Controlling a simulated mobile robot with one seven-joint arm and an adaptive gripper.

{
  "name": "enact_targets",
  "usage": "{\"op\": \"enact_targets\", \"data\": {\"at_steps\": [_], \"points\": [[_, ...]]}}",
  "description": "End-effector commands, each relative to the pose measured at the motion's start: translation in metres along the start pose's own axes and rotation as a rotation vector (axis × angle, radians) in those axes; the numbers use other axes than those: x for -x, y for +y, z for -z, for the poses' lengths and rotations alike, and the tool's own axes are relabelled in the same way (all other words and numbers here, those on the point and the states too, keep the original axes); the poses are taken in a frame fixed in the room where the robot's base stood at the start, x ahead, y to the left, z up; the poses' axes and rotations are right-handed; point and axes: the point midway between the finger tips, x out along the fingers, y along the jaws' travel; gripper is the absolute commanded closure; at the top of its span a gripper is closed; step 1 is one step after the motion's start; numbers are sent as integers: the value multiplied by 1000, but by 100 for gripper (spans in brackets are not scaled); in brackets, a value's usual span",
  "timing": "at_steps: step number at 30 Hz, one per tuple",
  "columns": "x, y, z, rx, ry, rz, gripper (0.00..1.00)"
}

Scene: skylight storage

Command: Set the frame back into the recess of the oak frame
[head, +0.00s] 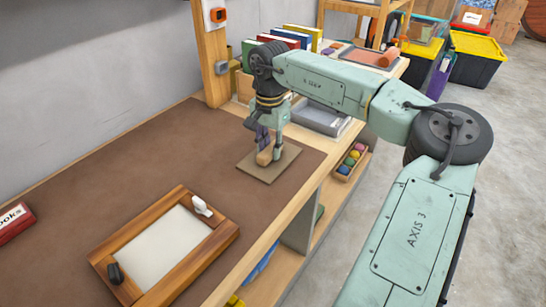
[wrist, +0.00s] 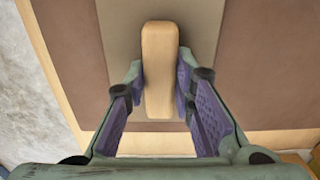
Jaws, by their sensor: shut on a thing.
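The oak frame (head: 213,246) lies on the brown mat, front left in the head view, around a pale, flat recess (head: 160,246). A white clip-like part (head: 202,207) is at its right corner and a dark one (head: 115,273) at its left. My gripper (head: 264,145) is shut on the wooden handle (wrist: 160,85) of a flat olive-tan square panel (head: 285,163), which seems to be the task's frame. The handle also shows in the head view (head: 264,157). The panel is by the bench's right edge; I cannot tell whether it touches the mat. My gripper (wrist: 159,74) straddles the handle.
The mat (head: 150,150) is clear between panel and oak frame. A red box (head: 14,222) is at the left edge. A wooden post (head: 210,55), books (head: 300,36) and a grey tray (head: 318,117) stand behind. Coloured balls (head: 349,161) sit in a lower box.

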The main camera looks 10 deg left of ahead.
Motion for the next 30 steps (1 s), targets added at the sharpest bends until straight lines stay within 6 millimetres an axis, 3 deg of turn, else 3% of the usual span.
{"op": "enact_targets", "data": {"at_steps": [30], "points": [[8, 0, 0, 0, 0, 1, 100]]}}
